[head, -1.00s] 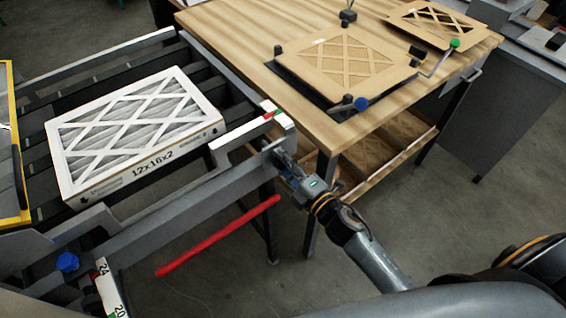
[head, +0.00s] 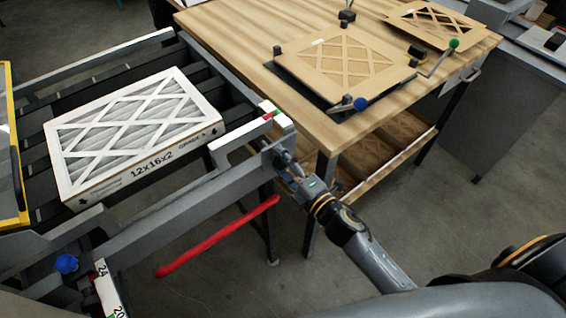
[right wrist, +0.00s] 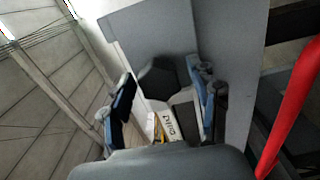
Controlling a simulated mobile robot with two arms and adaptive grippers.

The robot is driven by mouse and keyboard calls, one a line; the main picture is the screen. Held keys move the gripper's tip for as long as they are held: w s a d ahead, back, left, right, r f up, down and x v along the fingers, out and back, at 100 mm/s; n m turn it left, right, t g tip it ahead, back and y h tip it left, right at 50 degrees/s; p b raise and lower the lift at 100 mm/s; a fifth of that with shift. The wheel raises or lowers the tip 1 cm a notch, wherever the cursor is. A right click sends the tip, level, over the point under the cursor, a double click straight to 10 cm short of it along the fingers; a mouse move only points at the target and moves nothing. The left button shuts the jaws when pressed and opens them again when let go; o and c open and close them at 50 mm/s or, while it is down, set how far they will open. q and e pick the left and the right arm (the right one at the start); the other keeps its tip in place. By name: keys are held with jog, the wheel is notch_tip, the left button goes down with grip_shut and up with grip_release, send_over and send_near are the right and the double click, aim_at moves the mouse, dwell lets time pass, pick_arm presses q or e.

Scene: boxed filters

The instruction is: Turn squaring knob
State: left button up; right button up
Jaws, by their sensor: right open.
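A dark knob (right wrist: 158,78) shows in the right wrist view, on the grey side of the conveyor frame. My right gripper (head: 278,158) is at that corner, below the white stop with a red and green mark. In the right wrist view its open fingers (right wrist: 163,100) stand on either side of the knob; I cannot tell whether they touch it. A white boxed filter (head: 135,135) marked 12x16x2 lies on the rollers. My left gripper is not in view.
A red bar (head: 218,237) slants below the frame, left of my right arm. A blue knob (head: 67,262) sits by a number scale at lower left. A wooden table (head: 240,45) with a cardboard frame (head: 345,62) stands close behind the gripper. Open floor lies below.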

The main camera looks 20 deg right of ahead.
jog(key=v, duration=1.2)
jog(key=s+d+f+m+g+h, duration=0.1)
jog(key=s+f+m+g+h, duration=0.2)
jog(key=f, duration=0.8)
jog(key=s+d+f+m+g+b, duration=0.1)
jog(key=s+d+f+m+g, duration=0.3)
jog(key=f, duration=0.7)
jog(key=s+a+f+m+h, duration=0.15)
jog(key=f+m, duration=0.35)
jog(key=f, duration=0.7)
jog(key=s+f+m+g+h, duration=0.1)
jog(key=s+f+m+g, duration=0.2)
jog(key=s+f, duration=0.5)
jog(key=s+d+f+m+g, duration=0.1)
jog(key=s+f+m+g, duration=0.3)
jog(key=s, duration=1.1)
notch_tip(320, 180, down, 4)
jog(key=shift+s+f+m+g+h+b, duration=0.1)
jog(key=shift+s+m+g+h+b, duration=0.2)
jog(key=shift+g, duration=0.7)
